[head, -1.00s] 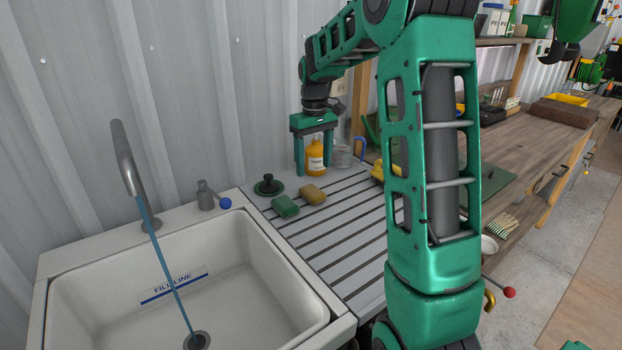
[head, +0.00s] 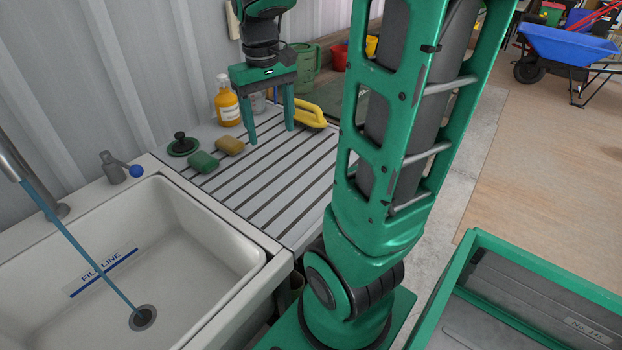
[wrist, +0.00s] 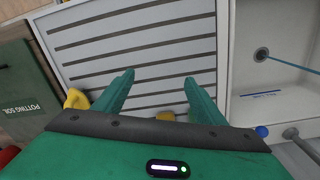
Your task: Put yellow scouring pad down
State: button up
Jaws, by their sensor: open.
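The yellow scouring pad (head: 230,146) lies flat on the grooved drainboard (head: 262,188), beside a green pad (head: 203,161). My gripper (head: 271,134) is over the drainboard to the right of the yellow pad, fingers pointing down, apart from it. In the wrist view my gripper (wrist: 158,80) is open, with nothing held between its fingertips. A small yellow patch shows behind the gripper's edge there; I cannot tell what it is.
The sink (head: 190,235) is on the left. The drainboard's front is clear.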

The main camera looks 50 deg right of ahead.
jog(key=s+a+f+m, duration=0.1)
jog(key=s+a+f, duration=0.1)
jog(key=s, duration=0.6)
jog(key=s+a+f+m, duration=0.1)
jog(key=s+f+m, duration=0.1)
jog(key=s, duration=0.6)
jog(key=shift+a+f+y, duration=0.3)
jog(key=shift+a+f, duration=0.05)
jog(key=shift+f, duration=0.35)
